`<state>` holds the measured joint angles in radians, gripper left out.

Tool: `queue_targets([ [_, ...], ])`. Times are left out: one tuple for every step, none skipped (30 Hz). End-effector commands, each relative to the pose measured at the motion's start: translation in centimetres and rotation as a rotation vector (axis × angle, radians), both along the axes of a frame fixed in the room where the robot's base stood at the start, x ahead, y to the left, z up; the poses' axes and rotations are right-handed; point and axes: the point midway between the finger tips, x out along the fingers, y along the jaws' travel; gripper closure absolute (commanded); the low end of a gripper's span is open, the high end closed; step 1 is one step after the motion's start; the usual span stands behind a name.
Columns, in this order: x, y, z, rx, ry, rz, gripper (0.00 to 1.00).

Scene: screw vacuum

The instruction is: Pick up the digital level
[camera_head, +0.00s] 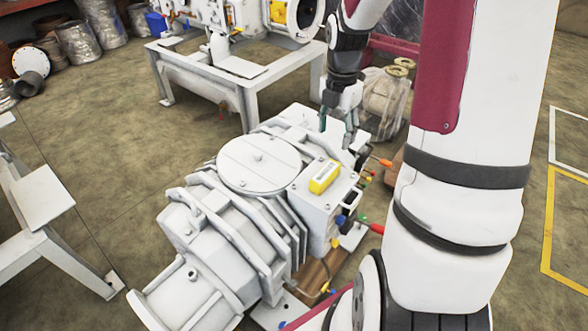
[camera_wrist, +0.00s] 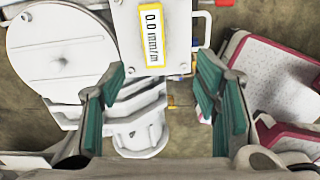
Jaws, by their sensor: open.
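The digital level is a small yellow box (camera_head: 324,177) with a white display, lying on a flat white block on top of the vacuum machine (camera_head: 257,164). In the wrist view the level (camera_wrist: 152,35) shows its display reading "0.0 mm/m", near the top of the picture. My gripper (camera_head: 338,126) is above the machine, beyond the level in the head view. In the wrist view my gripper (camera_wrist: 163,98) has its green-padded fingers wide apart, with nothing between them. The level lies ahead of the fingertips and is not touched by them.
A round white lid (camera_wrist: 62,50) lies left of the level. Coloured knobs, including a red handle (camera_head: 369,228), stick out on the machine's right side. A white stand (camera_head: 240,85) with another machine is behind. Bare floor (camera_head: 100,150) lies to the left.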

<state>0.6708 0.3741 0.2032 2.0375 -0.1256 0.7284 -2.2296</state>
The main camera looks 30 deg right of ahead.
Motion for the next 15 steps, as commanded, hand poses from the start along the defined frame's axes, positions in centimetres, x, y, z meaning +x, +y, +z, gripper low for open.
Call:
queue_targets([
  [0.2,-0.5,-1.4,0.007,0.004,0.028,0.43],
  [0.3,-0.7,-1.8,0.01,0.005,0.045,0.43],
  [0.3,-0.9,-2.2,0.013,0.006,0.061,0.43],
  [0.4,-1.0,-2.5,0.014,0.006,0.07,0.43],
  [0.4,-1.0,-2.8,0.015,0.006,0.075,0.43],
  [0.4,-1.0,-3.2,0.015,0.008,0.08,0.43],
  [0.4,-1.0,-3.6,0.016,0.008,0.081,0.43],
  [0.4,-1.0,-4.0,0.016,0.009,0.082,0.43],
  [0.4,-1.0,-4.7,0.016,0.009,0.081,0.43],
  [0.3,-0.9,-5.3,0.017,0.009,0.081,0.43],
  [0.3,-0.9,-5.9,0.017,0.01,0.081,0.43],
  [0.4,-0.9,-6.7,0.016,0.009,0.081,0.43],
  [0.4,-0.9,-7.3,0.017,0.009,0.081,0.43],
  [0.4,-0.9,-7.9,0.017,0.01,0.081,0.43],
  [0.4,-0.9,-8.6,0.016,0.009,0.08,0.43],
])
